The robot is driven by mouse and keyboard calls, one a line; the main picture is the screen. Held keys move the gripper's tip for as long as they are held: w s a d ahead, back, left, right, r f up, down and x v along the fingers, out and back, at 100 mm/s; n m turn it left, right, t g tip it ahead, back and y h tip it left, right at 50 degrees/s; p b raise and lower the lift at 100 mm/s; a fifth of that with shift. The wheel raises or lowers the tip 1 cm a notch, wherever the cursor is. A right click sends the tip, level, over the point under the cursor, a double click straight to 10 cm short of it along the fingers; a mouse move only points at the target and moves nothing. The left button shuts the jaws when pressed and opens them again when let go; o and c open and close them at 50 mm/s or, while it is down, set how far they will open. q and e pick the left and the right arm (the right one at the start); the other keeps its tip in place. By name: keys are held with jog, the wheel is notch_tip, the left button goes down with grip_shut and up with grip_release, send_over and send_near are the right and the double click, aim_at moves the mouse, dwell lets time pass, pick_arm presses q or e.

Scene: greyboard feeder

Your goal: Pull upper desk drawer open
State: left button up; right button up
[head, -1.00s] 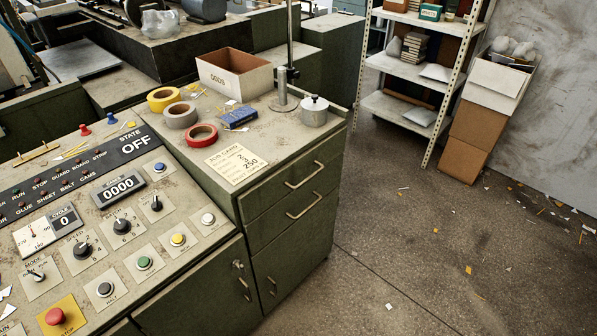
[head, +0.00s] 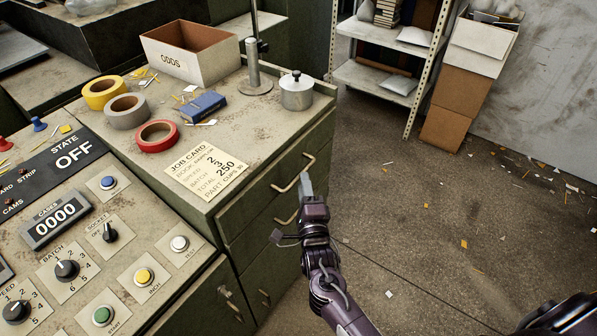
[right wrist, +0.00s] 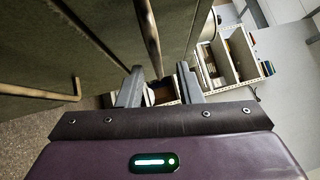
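The upper drawer (head: 264,217) of the green desk cabinet is shut, its front flush. Its pale bar handle (head: 294,174) shows just behind my right gripper (head: 306,187). The handle (right wrist: 149,38) also shows in the right wrist view, running down towards the gap between the fingers. My right gripper (right wrist: 159,88) is open, its two fingers apart. The handle's near end appears to lie at or between the fingertips; I cannot tell whether they touch it. The lower drawer's handle (head: 285,218) is partly hidden by my gripper. My left gripper is not in view.
On the desk top stand a metal pot (head: 296,92), an ODDS box (head: 190,52), tape rolls and a job card (head: 207,170). The control panel (head: 90,240) is at left. The floor (head: 430,240) to the right is mostly clear, with paper scraps.

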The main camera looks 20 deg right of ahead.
jog(key=w, duration=0.4)
jog(key=shift+d+r, duration=0.1)
jog(key=shift+d, duration=0.1)
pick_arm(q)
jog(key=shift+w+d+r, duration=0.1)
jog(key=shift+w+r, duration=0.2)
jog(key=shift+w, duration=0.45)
pick_arm(e)
jog(key=shift+w, duration=0.2)
jog(key=c, duration=0.6)
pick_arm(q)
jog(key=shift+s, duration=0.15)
pick_arm(e)
grip_shut()
